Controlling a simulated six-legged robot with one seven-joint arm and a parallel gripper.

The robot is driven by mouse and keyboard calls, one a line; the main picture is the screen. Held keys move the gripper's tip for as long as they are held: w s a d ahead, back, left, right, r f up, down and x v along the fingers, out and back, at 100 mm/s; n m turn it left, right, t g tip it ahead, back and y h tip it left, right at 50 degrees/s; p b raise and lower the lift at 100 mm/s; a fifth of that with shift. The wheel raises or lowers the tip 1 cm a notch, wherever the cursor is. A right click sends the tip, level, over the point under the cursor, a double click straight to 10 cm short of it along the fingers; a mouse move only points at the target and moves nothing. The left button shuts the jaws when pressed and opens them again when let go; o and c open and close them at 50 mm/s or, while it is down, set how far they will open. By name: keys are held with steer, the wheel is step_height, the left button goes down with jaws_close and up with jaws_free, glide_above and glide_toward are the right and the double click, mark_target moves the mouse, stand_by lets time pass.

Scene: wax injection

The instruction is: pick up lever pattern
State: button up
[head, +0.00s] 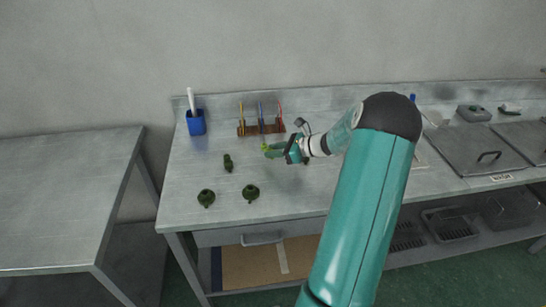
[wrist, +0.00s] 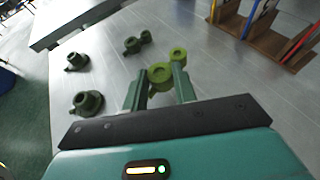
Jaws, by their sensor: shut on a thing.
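A yellow-green lever pattern with ring-shaped ends (wrist: 160,74) sits between the fingers of my gripper (wrist: 160,88) in the wrist view. My gripper is shut on it. In the head view, my gripper (head: 275,151) is over the bench, in front of the rack, and a bit of the lever pattern (head: 266,147) shows at its tips. I cannot tell whether the pattern is clear of the bench. A darker green two-ended pattern (head: 228,162) lies apart to the left; it also shows in the wrist view (wrist: 135,44).
Two dark green flanged pieces (head: 206,198) (head: 250,192) stand near the bench's front. A wooden rack with coloured tools (head: 261,129) and a blue cup (head: 195,122) stand at the back. The metal bench (head: 185,180) is clear around the cup.

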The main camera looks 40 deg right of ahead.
steer(key=s+r, duration=0.9)
steer(key=s, duration=0.4)
steer(key=shift+d, duration=0.4)
steer(key=shift+s, duration=0.2)
